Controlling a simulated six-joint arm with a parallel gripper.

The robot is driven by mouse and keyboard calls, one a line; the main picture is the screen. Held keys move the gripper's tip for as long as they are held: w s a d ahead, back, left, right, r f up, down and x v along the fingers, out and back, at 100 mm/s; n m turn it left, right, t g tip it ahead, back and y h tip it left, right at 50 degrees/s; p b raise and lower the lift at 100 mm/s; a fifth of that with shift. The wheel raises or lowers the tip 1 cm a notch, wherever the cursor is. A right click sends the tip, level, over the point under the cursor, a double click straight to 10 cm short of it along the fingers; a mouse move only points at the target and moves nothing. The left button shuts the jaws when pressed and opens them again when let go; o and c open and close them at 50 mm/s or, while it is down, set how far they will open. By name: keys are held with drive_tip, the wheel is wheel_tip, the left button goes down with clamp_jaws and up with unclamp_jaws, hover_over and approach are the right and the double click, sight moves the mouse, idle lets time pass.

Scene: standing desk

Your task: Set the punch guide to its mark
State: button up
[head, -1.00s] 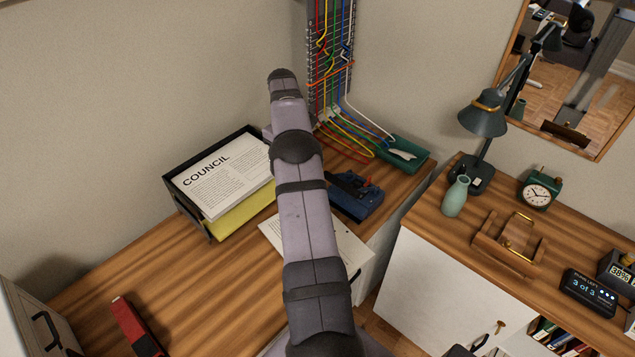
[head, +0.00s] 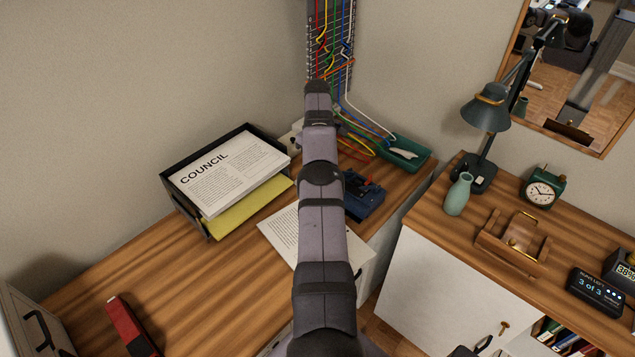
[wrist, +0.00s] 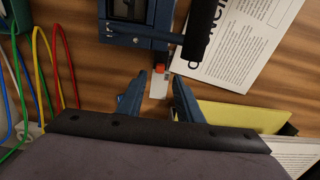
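The blue hole punch (head: 362,196) sits on the desk, partly hidden by my arm in the head view. In the wrist view the punch (wrist: 140,34) is at the top, with a dark lever bar beside it. A small red guide (wrist: 160,70) sits on a pale strip (wrist: 159,86) sticking out from the punch. My gripper (wrist: 160,78) is open, its blue fingers on either side of the strip, just below the red guide in the picture. No contact is visible. The mark cannot be made out. In the head view my arm hides the gripper.
A printed sheet (wrist: 248,38) lies next to the punch. A black paper tray (head: 208,226) with white and yellow paper stands to the left. Coloured cables and a green tray (head: 405,152) are behind.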

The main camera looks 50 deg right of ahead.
wheel_tip(320, 180, down, 4)
drive_tip(key=shift+r+b, duration=0.15)
drive_tip(key=shift+b, duration=1.05)
drive_tip(key=shift+f+p, duration=0.3)
drive_tip(key=shift+f, duration=0.9)
clamp_jaws()
